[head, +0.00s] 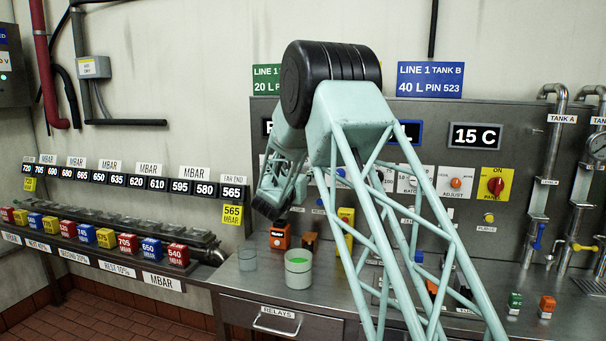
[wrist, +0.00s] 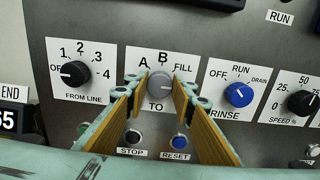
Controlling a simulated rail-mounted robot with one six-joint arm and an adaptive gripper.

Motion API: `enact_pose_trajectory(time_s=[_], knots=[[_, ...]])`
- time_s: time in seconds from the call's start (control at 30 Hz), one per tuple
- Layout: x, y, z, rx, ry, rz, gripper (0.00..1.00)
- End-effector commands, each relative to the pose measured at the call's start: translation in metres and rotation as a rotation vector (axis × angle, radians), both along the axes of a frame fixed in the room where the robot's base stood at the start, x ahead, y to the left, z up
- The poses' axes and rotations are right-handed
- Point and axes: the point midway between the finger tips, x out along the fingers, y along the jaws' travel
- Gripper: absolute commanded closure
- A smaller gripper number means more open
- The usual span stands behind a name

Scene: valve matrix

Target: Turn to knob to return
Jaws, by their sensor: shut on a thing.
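The TO knob (wrist: 161,86) is a round grey knob on a white plate in the middle of the wrist view. A, B and FILL show around its top; the plate's right side is covered by a finger, and RETURN is not readable. My gripper (wrist: 160,92) has one yellow-sided finger on each side of the knob and is shut on it. Where the knob points is too small to tell. In the head view my gripper (head: 275,193) reaches the panel behind my arm, and the knob is hidden.
The black FROM LINE knob (wrist: 75,74) is to the left, the blue RINSE knob (wrist: 239,94) to the right. A cup with green contents (head: 298,270) stands on the bench.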

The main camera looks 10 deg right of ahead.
Motion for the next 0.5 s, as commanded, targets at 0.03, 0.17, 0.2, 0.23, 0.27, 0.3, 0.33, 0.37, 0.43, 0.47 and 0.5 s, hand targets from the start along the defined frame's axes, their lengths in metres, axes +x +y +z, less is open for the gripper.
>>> enact_pose_trajectory(time_s=[0.03, 0.17, 0.2, 0.23, 0.27, 0.3, 0.33, 0.37, 0.43, 0.47, 0.5], knots=[[-0.0002, -0.0001, -0.0007, 0.005, -0.001, 0.000, 0.87], [-0.0002, -0.0001, -0.0007, 0.011, -0.004, 0.000, 0.87], [-0.0002, -0.0001, -0.0006, 0.012, -0.005, 0.000, 0.87], [-0.0002, -0.0001, -0.0006, 0.012, -0.005, 0.000, 0.87], [-0.0002, -0.0001, -0.0006, 0.012, -0.005, 0.000, 0.87], [-0.0002, -0.0001, -0.0006, 0.011, -0.004, 0.000, 0.87], [-0.0002, -0.0001, -0.0006, 0.011, -0.004, 0.000, 0.87], [-0.0002, -0.0001, -0.0006, 0.011, -0.004, 0.000, 0.87], [-0.0002, -0.0001, -0.0006, 0.011, -0.004, 0.000, 0.87], [-0.0002, -0.0001, -0.0006, 0.011, -0.004, 0.000, 0.75], [-0.0002, -0.0001, -0.0006, 0.011, -0.004, 0.000, 0.72]])
